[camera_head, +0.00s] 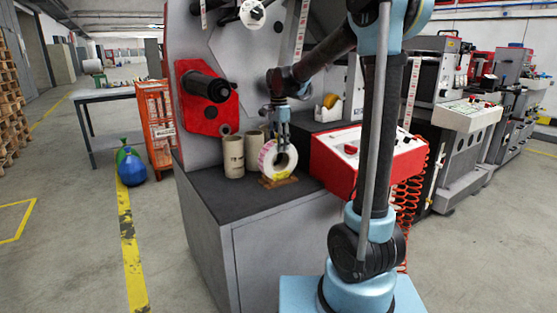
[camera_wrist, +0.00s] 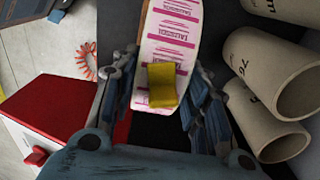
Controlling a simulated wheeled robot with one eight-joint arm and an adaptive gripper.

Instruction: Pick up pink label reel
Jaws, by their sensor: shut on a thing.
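The pink label reel (camera_head: 266,158) is a white ring with pink printed labels, upright above a small brown stand (camera_head: 280,182) on the dark machine top. I cannot tell whether it still touches the stand. My gripper (camera_head: 282,143) comes down from above and is shut on the reel's upper rim. In the wrist view the reel (camera_wrist: 170,28) runs between the two fingers of my gripper (camera_wrist: 163,75), one on each side. A yellow tab (camera_wrist: 162,86) lies on the reel's printed face.
Beige cardboard cores (camera_head: 233,157) stand just left of the reel; they also show at the right in the wrist view (camera_wrist: 270,62). A red control box (camera_head: 340,165) is close on the right. A red plate with a black spindle (camera_head: 207,87) is up left. A tape dispenser (camera_head: 328,108) sits behind.

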